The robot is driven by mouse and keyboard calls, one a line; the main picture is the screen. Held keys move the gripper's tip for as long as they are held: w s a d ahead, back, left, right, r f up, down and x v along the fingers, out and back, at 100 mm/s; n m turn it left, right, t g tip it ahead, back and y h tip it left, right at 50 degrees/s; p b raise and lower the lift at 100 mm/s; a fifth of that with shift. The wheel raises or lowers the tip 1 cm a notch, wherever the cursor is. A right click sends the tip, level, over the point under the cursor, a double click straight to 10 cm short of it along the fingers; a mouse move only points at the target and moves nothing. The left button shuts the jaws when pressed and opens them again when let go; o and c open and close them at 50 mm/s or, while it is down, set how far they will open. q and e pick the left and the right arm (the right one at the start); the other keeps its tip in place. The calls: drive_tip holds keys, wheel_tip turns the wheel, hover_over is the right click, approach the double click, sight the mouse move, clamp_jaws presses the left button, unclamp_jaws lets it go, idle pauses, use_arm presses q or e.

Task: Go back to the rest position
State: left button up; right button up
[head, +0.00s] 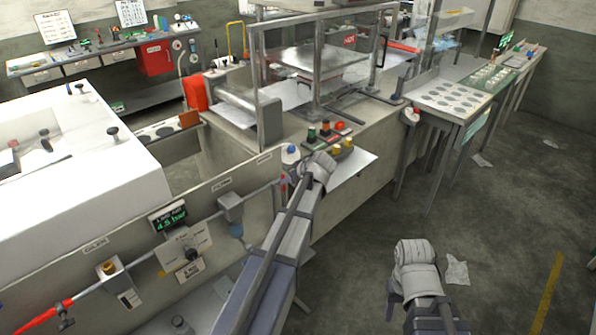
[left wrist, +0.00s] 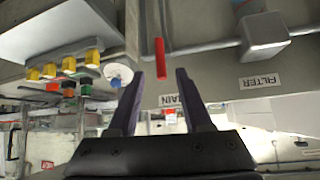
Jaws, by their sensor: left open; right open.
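My left gripper (head: 317,165) reaches out at the end of my left arm, close to the air-line panel and a button box (head: 335,137). In the left wrist view its two dark fingers (left wrist: 160,80) are spread with nothing held. A red handle (left wrist: 160,58) on the pipe shows just past the gap between the fingertips; I cannot tell how far off it is. My right gripper (head: 416,252) is over bare floor at the lower right, apart from everything. Its fingertips are hard to make out, and nothing shows held in it.
The grey panel (head: 130,238) with pipe, gauge and filter (head: 230,208) stands close to my left arm. A framed press (head: 318,68) sits on the workbench behind. A table with round recesses (head: 455,98) stands at the right. The floor (head: 510,225) at the right is largely clear.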

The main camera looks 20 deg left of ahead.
use_arm(q)
drive_tip(key=s+d+f+m+g+h, duration=0.2)
drive_tip(key=s+d+m, duration=0.5)
drive_tip(key=s+d, duration=0.7)
drive_tip(key=s+d+f+m+g+h, duration=0.3)
drive_tip(key=s+d+m, duration=0.5)
drive_tip(key=s+d, duration=0.7)
drive_tip(key=shift+d+f+h, duration=0.5)
drive_tip(key=shift+f+h, duration=0.15)
drive_tip(key=shift+h, duration=0.05)
